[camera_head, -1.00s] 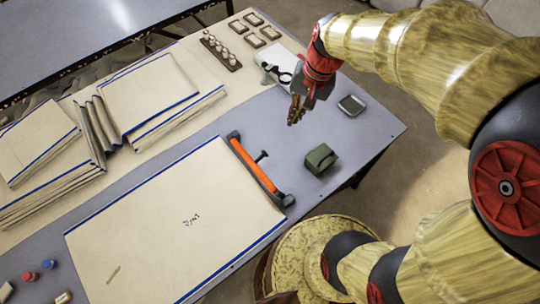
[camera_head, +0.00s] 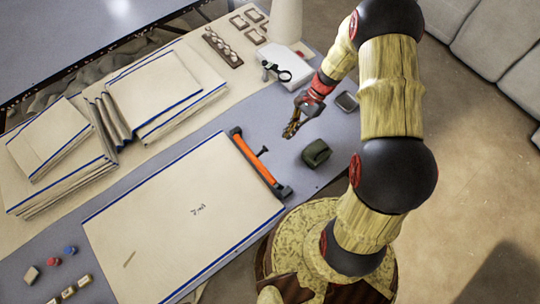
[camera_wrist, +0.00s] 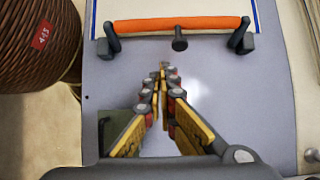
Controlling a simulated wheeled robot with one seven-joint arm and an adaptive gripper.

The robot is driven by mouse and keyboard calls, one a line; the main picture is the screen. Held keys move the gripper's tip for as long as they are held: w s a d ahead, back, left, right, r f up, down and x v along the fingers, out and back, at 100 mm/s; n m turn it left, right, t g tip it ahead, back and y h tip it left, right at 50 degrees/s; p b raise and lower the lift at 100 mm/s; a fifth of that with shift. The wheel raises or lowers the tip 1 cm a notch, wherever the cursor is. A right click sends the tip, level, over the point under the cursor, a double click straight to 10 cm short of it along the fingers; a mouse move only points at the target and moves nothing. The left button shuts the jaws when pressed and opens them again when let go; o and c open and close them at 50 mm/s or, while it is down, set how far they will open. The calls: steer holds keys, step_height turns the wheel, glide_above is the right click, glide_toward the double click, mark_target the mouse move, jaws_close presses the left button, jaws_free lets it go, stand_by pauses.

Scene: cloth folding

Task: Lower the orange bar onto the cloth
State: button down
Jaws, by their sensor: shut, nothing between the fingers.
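The orange bar (camera_head: 253,158) runs along the right edge of the large cream cloth (camera_head: 165,225) with blue edging, which lies flat on the grey table. The bar has dark end pieces and a dark stem at its middle. In the wrist view the orange bar (camera_wrist: 180,24) lies across the top, beyond my fingertips, with the cloth's edge behind it. My gripper (camera_head: 290,130) is shut and empty, above the table to the right of the bar and apart from it. The fingertips also show in the wrist view (camera_wrist: 161,68), close together.
A dark green block (camera_head: 316,153) stands right of the bar, near my gripper. Folded cloths (camera_head: 150,90) lie at the back left. A white device (camera_head: 290,66) and a small grey square object (camera_head: 346,101) stand behind. Small coloured pieces (camera_head: 70,250) lie front left.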

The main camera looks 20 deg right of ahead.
steer(key=shift+a+f, duration=0.1)
steer(key=b+x, duration=0.1)
steer(key=x, duration=0.9)
steer(key=a, duration=0.1)
steer(key=s+a, duration=0.1)
steer(key=a, duration=0.1)
steer(key=shift+s+f, duration=0.15)
steer(key=shift+s+a+f, duration=0.1)
steer(key=shift+a, duration=0.15)
steer(key=shift+s+a+r+p, duration=0.2)
steer(key=shift+a+p, duration=0.15)
steer(key=shift+a, duration=0.1)
stand_by(0.3)
